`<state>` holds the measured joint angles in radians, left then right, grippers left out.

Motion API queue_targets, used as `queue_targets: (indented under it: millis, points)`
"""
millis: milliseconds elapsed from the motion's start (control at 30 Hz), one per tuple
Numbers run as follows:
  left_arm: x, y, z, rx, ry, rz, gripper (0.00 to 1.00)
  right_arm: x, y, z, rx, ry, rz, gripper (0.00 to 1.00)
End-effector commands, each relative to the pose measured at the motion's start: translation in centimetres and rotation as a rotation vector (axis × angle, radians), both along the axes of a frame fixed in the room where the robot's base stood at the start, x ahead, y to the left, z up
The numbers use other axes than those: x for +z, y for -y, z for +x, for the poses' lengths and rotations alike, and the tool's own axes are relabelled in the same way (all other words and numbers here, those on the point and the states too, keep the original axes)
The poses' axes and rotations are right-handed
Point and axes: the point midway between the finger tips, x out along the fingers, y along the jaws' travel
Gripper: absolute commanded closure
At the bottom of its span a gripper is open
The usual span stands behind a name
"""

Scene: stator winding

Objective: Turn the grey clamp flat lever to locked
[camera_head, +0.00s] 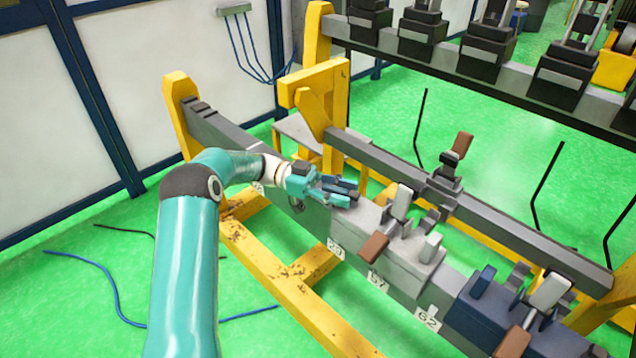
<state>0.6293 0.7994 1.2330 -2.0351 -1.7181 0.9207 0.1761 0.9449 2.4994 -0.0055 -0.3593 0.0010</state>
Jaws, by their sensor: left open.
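The grey clamp (392,251) is a block on the front rail. It carries a pale upright lever (402,202), a brown lever (373,248) tilted out towards the front, and a short light-grey lever (430,247) at its right end. I cannot tell for certain which of these is the flat lever, or whether any is locked. My left gripper (352,192), teal with dark fingers, is open just left of the clamp, above the rail. It looks apart from the levers. The rail part under the gripper is partly hidden. My right gripper is out of view.
A blue clamp (475,318) with blue, white and brown levers stands to the right on the same rail. A rear rail (520,236) carries another clamp with a raised brown lever (462,143). Yellow frame beams (310,306) lie below. Cables (112,290) lie on the green floor.

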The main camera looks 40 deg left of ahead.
Motion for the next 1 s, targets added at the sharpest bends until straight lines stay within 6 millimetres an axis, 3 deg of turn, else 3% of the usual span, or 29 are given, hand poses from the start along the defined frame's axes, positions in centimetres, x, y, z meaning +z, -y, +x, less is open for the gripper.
queue_targets:
  millis: [500,700,1000]
  points:
    - [-0.3,-9.0,-2.1,0.002,0.000,-0.001,0.56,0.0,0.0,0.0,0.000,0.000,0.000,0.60]
    - [-0.2,-10.5,-2.6,0.000,0.000,-0.002,0.56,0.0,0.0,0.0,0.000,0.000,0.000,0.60]
    - [-0.2,-10.8,-2.7,-0.001,0.000,-0.002,0.56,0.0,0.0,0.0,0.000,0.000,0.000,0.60]
